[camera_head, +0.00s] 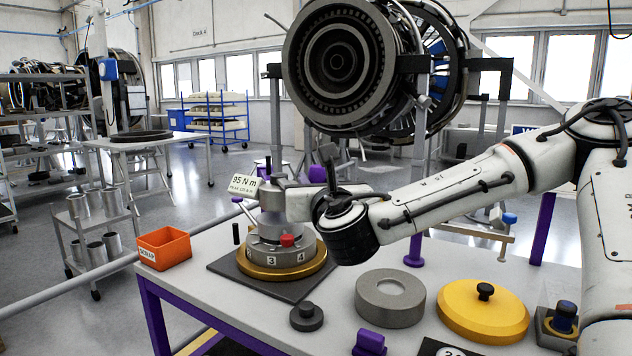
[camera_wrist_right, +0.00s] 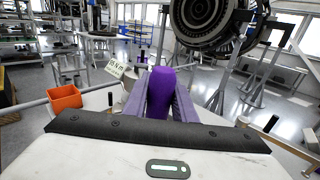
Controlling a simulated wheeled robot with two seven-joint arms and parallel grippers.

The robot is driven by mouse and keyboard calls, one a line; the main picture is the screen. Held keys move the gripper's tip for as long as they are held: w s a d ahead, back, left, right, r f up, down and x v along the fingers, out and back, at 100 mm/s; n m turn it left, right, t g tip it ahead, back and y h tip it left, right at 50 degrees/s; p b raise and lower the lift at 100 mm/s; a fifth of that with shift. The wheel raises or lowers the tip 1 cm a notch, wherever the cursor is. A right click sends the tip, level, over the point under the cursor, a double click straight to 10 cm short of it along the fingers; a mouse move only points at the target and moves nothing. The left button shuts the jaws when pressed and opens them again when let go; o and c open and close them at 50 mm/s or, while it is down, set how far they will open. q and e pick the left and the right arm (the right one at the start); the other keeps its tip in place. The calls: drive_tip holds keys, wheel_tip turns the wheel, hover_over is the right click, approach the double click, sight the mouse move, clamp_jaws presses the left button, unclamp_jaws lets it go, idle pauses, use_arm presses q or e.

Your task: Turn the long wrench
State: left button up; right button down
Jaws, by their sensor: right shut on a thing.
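My right gripper (camera_wrist_right: 160,92) is shut on the purple handle (camera_wrist_right: 159,95) of the long wrench, which fills the space between the two fingers in the right wrist view. In the head view, this gripper (camera_head: 274,188) is at the top of a grey, numbered fixture (camera_head: 275,248) with a gold base ring and a red knob. The hand hides most of the wrench and the fixture top there. My left gripper is not in view.
The fixture stands on a dark mat (camera_head: 226,268) on the bench. An orange bin (camera_head: 165,250) is at left. A grey ring (camera_head: 390,297), a yellow lid (camera_head: 483,310) and a black knob (camera_head: 306,316) lie in front. A turbofan (camera_head: 345,65) hangs on a stand behind.

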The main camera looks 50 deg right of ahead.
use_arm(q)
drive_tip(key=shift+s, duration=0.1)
use_arm(e)
drive_tip(key=shift+w+a+r, duration=0.1)
drive_tip(key=shift+r, duration=0.3)
idle(0.3)
drive_tip(key=c, duration=1.5)
unclamp_jaws()
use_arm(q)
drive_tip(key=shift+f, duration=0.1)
use_arm(e)
drive_tip(key=shift+o, duration=0.2)
drive_tip(key=shift+f, duration=0.2)
use_arm(q)
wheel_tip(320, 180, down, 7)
drive_tip(key=b, duration=1)
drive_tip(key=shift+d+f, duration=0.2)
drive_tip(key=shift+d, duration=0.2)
use_arm(e)
drive_tip(key=v, duration=1)
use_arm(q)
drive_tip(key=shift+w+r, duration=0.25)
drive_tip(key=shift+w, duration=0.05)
use_arm(e)
drive_tip(key=shift+c, duration=0.3)
